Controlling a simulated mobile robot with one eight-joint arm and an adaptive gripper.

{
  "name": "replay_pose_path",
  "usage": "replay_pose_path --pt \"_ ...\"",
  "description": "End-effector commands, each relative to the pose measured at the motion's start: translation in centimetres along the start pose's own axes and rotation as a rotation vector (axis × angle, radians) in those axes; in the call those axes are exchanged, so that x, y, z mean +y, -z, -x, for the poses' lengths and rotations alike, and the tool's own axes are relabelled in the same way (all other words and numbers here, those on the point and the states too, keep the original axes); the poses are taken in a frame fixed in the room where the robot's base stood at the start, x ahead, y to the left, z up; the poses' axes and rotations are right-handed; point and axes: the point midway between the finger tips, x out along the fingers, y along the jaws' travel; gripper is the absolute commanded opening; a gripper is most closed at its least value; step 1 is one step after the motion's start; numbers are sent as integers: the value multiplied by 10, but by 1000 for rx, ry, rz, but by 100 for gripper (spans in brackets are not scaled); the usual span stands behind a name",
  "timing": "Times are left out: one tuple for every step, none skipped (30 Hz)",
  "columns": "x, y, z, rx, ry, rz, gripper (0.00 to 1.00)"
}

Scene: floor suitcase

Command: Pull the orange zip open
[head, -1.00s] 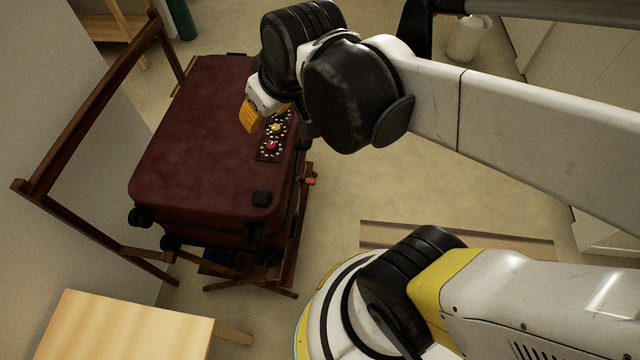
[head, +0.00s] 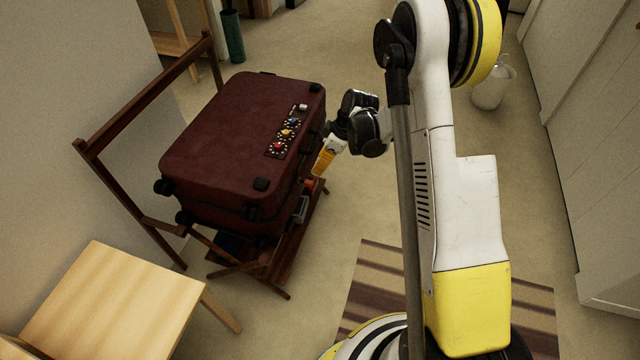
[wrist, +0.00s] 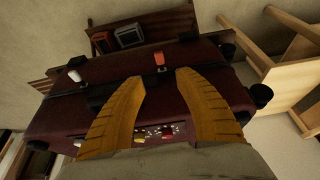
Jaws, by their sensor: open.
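The dark red suitcase (head: 235,135) lies flat on a wooden rack. In the wrist view the orange zip pull (wrist: 159,60) shows on the suitcase's side (wrist: 200,58), just beyond my fingertips. A white pull (wrist: 74,75) is farther left along the same side. I cannot clearly make out the orange pull in the head view. My gripper (wrist: 160,77) is open and empty, its yellow fingers apart with the orange pull seen between and past the tips. In the head view my gripper (head: 318,171) points down beside the suitcase's right side; I cannot tell whether it touches.
A panel of coloured dials (head: 286,132) is on the suitcase top. A wooden table (head: 110,305) stands front left.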

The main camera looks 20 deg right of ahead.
Motion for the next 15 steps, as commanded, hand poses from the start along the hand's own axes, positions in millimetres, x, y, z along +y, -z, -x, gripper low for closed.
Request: replay_pose_path --pt "0 -1 -5 1 4 7 40" --pt "0 -2 -8 2 5 10 40" --pt "0 -2 -12 2 6 12 40" --pt "0 -3 -16 2 6 13 40" --pt "0 -3 -20 2 6 13 40" --pt "0 -3 -27 2 6 12 40" --pt "0 -3 -33 1 6 12 40" --pt "0 -3 -39 1 6 12 40" --pt "0 -3 -48 1 6 13 40" --pt "0 -3 -54 1 6 13 40" --pt "0 -3 -61 1 6 13 40" --pt "0 -4 -69 1 6 12 40" --pt "0 -4 -75 1 6 12 40" --pt "0 -4 -80 1 6 11 40" --pt "0 -3 -87 0 6 11 40"
